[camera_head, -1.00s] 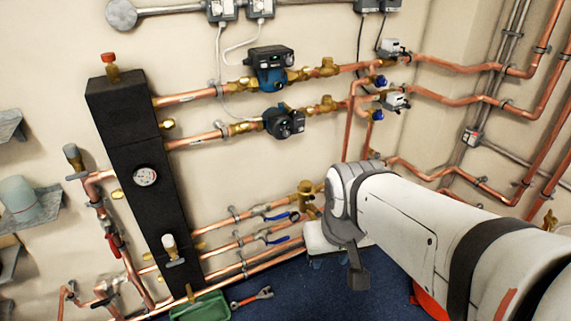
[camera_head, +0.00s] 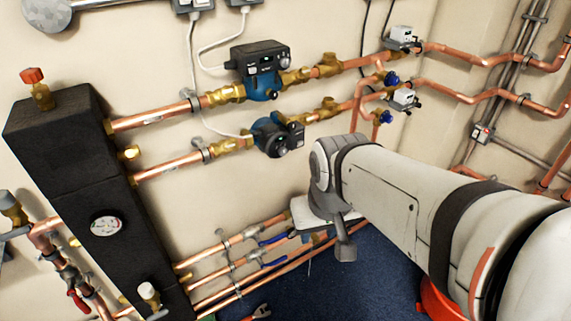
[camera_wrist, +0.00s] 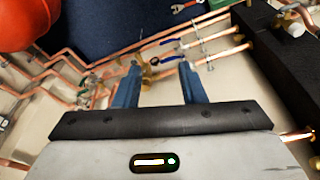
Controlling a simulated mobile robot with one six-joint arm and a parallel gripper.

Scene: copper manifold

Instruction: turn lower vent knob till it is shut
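I cannot tell for sure which part is the lower vent knob. Two blue knobs sit by the small white-topped units at the right in the head view: an upper blue knob (camera_head: 391,78) and a lower blue knob (camera_head: 386,117). A red-capped brass fitting (camera_head: 39,90) tops the black manifold, and a white-capped fitting (camera_head: 149,293) is low on its front. My gripper (camera_wrist: 160,70) is open and empty in the wrist view, its two blue fingers apart. Beyond them are copper pipes and a brass fitting. In the head view my wrist hides the fingers.
Two pumps, upper (camera_head: 262,72) and lower (camera_head: 277,135), stand out from the wall on copper pipes. Lower pipes carry blue-handled valves (camera_head: 268,260) beside my wrist. A red rounded object (camera_wrist: 28,22) is at the wrist view's top left. Blue floor (camera_head: 375,270) lies below.

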